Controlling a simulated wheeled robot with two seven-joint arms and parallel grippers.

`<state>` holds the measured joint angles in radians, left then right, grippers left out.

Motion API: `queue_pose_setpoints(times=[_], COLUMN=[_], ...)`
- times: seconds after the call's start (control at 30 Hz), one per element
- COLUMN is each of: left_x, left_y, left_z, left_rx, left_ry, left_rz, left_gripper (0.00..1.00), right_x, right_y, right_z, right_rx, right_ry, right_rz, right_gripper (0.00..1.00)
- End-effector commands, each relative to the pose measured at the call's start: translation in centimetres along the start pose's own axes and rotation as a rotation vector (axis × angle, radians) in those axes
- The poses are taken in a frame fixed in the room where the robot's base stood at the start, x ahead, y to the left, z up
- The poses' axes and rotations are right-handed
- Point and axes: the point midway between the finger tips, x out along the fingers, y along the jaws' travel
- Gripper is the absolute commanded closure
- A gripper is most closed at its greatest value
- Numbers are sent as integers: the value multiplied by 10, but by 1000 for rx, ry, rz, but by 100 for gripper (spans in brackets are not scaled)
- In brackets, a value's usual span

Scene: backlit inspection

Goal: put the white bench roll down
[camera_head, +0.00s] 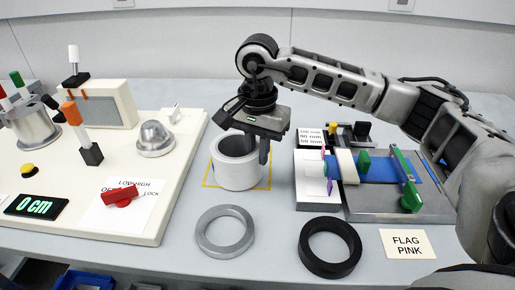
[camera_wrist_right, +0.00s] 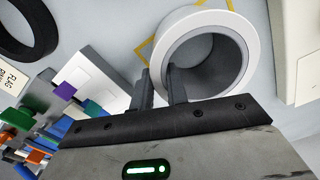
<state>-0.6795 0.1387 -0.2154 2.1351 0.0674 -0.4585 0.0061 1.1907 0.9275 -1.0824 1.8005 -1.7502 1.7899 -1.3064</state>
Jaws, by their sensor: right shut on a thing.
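The white bench roll (camera_head: 236,172) is a short, thick-walled white ring standing upright, with its open hollow facing up. It is over the yellow square outline (camera_head: 207,184) on the grey table. It also shows in the right wrist view (camera_wrist_right: 238,50), with part of the yellow outline (camera_wrist_right: 147,46) beside it. My right gripper (camera_head: 257,150) comes down at the roll's right side and is shut on its wall. In the right wrist view, its fingertips (camera_wrist_right: 161,82) are at the rim. I cannot tell whether the roll's base touches the table. My left gripper is out of view.
A grey ring (camera_head: 225,248) and a black ring (camera_head: 305,262) lie in front. A white board with levers and a dome (camera_head: 155,138) is at left. A grey fixture with blue and green parts (camera_head: 395,205) stands right, near a "FLAG PINK" card (camera_head: 407,253).

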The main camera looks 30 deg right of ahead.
Motion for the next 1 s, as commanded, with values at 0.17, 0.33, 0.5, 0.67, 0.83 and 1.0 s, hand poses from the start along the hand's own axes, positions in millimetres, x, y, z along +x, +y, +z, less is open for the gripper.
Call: queue_pose_setpoints(times=[0.17,0.33,0.5,0.67,0.83,1.0], left_x=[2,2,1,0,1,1], left_y=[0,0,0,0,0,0], left_z=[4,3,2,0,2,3], left_rx=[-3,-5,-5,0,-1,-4], left_ry=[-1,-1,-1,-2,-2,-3], left_rz=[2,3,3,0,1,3], left_gripper=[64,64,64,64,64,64], right_x=[3,2,2,-5,-35,-73], right_y=[0,0,0,0,-1,-1], right_z=[0,0,0,0,0,0], right_rx=[0,0,0,0,0,0], right_ry=[1,0,0,1,2,1], right_rz=[-4,0,0,-2,-5,-6], right_gripper=[100,63,63,63,63,63])
